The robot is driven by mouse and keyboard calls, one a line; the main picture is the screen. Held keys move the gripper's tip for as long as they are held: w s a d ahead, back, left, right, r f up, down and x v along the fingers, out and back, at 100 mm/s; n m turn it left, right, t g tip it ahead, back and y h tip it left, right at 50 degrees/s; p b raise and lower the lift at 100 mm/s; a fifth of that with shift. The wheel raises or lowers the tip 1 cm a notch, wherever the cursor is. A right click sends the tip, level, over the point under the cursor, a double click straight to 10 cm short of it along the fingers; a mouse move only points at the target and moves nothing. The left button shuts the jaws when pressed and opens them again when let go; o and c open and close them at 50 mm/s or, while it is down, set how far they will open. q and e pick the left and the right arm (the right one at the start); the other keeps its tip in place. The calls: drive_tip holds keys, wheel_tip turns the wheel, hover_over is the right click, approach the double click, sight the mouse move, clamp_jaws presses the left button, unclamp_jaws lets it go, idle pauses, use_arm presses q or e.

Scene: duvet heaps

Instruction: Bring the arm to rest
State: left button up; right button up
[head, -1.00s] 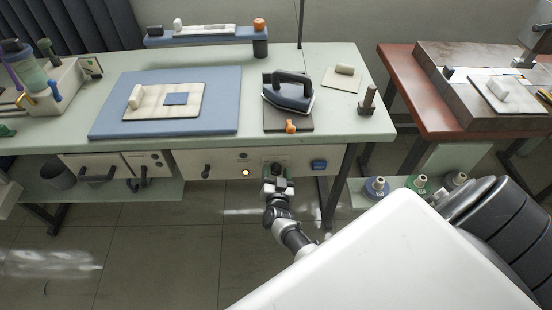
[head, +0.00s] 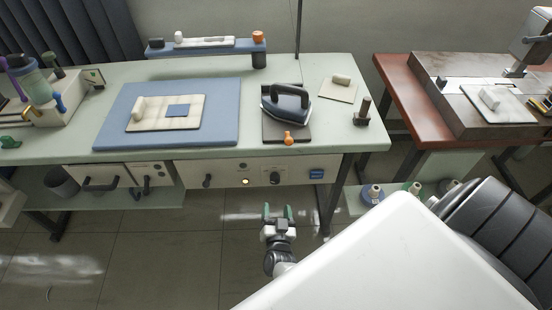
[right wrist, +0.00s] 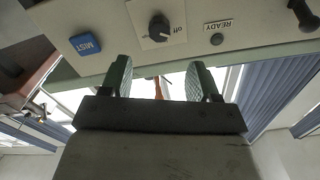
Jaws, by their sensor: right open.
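My right gripper (head: 277,212) is in front of the ironing table (head: 330,95), below the level of its control panel (head: 225,172). It is open, with its two green-padded fingers apart and nothing between them. In the right wrist view the fingers (right wrist: 160,80) are spread, and the panel shows upside down beyond them. They are apart from the panel's black knob (right wrist: 159,28), which has an "off" label beside it. My left gripper is not in view.
An iron (head: 285,104) stands on a dark rest above the panel. A blue MIST button (head: 316,174) and a small lamp (head: 245,181) are on the panel. A red-brown table (head: 400,105) stands to the right. The floor around the gripper is clear.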

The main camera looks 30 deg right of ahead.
idle(0.5)
drive_tip(key=s+a+f+n+g+y, duration=0.3)
drive_tip(key=s+f+n+y, duration=0.15)
drive_tip(key=s+f, duration=0.4)
drive_tip(key=s+a+f+n+g+y, duration=0.3)
drive_tip(key=s+f+n+y, duration=0.15)
drive_tip(key=s+f, duration=0.35)
drive_tip(key=s+d+f+n+g, duration=0.1)
drive_tip(key=s+f+g, duration=0.3)
drive_tip(key=s, duration=0.5)
drive_tip(key=s+d+f+n+g, duration=0.1)
drive_tip(key=s+f+g, duration=0.3)
drive_tip(key=s, duration=0.6)
drive_tip(key=shift+d+n, duration=0.4)
drive_tip(key=shift+n, duration=0.2)
drive_tip(key=shift+f, duration=0.1)
